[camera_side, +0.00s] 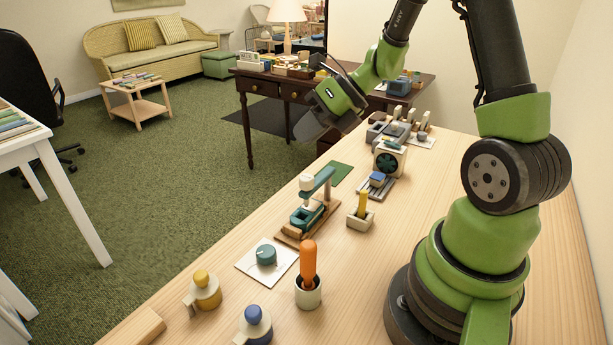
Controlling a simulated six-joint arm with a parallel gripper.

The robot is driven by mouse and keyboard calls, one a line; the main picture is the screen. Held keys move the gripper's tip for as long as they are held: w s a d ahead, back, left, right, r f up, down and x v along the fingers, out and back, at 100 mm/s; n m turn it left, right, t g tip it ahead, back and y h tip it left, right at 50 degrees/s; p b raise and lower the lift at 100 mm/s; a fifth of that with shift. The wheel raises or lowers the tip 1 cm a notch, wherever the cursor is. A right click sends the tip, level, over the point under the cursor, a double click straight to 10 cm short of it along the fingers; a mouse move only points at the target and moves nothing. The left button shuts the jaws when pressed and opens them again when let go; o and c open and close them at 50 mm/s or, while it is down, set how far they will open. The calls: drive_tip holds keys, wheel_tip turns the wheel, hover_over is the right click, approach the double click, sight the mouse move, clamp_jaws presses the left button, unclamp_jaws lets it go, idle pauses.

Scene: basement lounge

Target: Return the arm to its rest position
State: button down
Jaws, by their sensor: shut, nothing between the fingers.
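My gripper (312,122) is at the upper middle of the side view, at the end of my green and black arm. It hangs in the air above and beyond the far left edge of the light wooden table (215,262). Its grey fingers are shut with nothing seen between them. My arm rises from its base at the right of the table, bends over at the top and reaches left. The gripper appears clear of everything on the table.
Along the table stand a teal and wood press (308,208), a white card with a teal knob (266,256), an orange-handled tool in a cup (308,272), a yellow-knobbed piece (204,288), a blue-knobbed piece (255,325), a small fan box (389,160) and a yellow stick in a block (361,212).

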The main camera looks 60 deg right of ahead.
drive_tip(key=shift+a+r+n, duration=0.3)
drive_tip(key=shift+n, duration=0.1)
drive_tip(key=s+a+r+n+h, duration=0.1)
drive_tip(key=s+a+r+n, duration=0.2)
drive_tip(key=n, duration=0.8)
drive_tip(key=s+a+r+n+h, duration=0.1)
drive_tip(key=s+a+r+n, duration=0.2)
drive_tip(key=n, duration=0.8)
drive_tip(key=s+a+r+n+h, duration=0.1)
drive_tip(key=s+a+r+n, duration=0.3)
drive_tip(key=s+n, duration=0.5)
wheel_tip(320, 180, up, 2)
drive_tip(key=shift+s+n, duration=0.15)
drive_tip(key=shift+n, duration=0.85)
drive_tip(key=c, duration=1.8)
unclamp_jaws()
drive_tip(key=shift+a, duration=0.1)
drive_tip(key=shift+c, duration=0.2)
